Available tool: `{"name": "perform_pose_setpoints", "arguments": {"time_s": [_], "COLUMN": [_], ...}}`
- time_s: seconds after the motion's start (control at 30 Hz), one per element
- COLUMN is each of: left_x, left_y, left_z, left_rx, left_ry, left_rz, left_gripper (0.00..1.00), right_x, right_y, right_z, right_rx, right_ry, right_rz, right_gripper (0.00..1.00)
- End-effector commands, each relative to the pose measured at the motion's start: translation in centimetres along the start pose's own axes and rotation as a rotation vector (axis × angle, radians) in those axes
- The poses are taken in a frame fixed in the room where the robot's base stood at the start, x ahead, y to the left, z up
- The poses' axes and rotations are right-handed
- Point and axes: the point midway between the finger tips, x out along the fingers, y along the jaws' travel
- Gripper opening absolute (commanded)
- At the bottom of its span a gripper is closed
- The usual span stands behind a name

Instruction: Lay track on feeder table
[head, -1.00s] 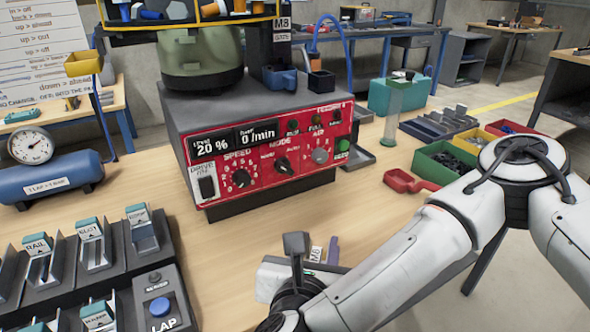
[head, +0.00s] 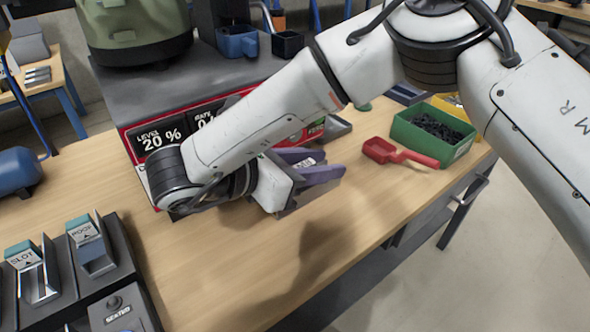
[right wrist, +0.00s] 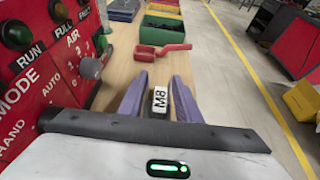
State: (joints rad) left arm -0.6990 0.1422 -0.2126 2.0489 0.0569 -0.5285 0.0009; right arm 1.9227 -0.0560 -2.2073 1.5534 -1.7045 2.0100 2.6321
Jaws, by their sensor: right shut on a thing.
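My right gripper (head: 312,164) has purple fingers and is in front of the feeder's red control panel, above the wooden table (head: 235,270). It is shut on a dark piece with a white M8 label, partly hidden by the fingers; the label (right wrist: 160,98) shows between the fingers in the right wrist view (right wrist: 160,82). The other end of the piece is hidden. Tracks marked SLOT (head: 38,272) and one with a partly readable label (head: 90,242) stand in a dark rack at the left. The green feeder bowl (head: 138,28) sits on the grey control box. My left gripper is not in view.
A red scoop (head: 392,152) and a green bin of dark parts (head: 410,135) are at the table's right. The front middle of the table is clear. The red panel (right wrist: 45,65) is close to the right gripper.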

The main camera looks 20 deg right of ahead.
Motion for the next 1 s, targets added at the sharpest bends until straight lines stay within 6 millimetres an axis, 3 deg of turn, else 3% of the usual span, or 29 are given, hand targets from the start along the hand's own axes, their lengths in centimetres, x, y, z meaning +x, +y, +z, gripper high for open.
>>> {"name": "perform_pose_setpoints", "arguments": {"time_s": [0.1, 0.33, 0.53, 0.87, 0.9, 1.0], "left_x": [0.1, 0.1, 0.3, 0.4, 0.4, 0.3], "left_y": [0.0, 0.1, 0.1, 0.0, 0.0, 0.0], "left_z": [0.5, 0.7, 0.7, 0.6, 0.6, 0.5], "left_rx": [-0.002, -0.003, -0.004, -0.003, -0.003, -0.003], "left_ry": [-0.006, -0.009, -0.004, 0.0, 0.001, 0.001], "left_rz": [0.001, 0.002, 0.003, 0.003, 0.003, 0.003], "left_gripper": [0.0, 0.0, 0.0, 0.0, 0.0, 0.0], "right_x": [0.9, 1.6, 2.7, 2.8, 2.9, 2.8], "right_y": [0.0, 0.0, 0.0, 0.0, 0.0, 0.0], "right_z": [-2.1, -3.8, -6.4, -6.8, -6.9, -6.8], "right_rx": [-0.002, 0.0, -0.002, 0.001, 0.0, 0.0], "right_ry": [0.0, -0.001, -0.001, -0.002, -0.001, 0.0], "right_rz": [-0.001, 0.001, 0.0, 0.003, 0.003, 0.003], "right_gripper": [0.03, 0.03, 0.03, 0.03, 0.32, 0.49]}}
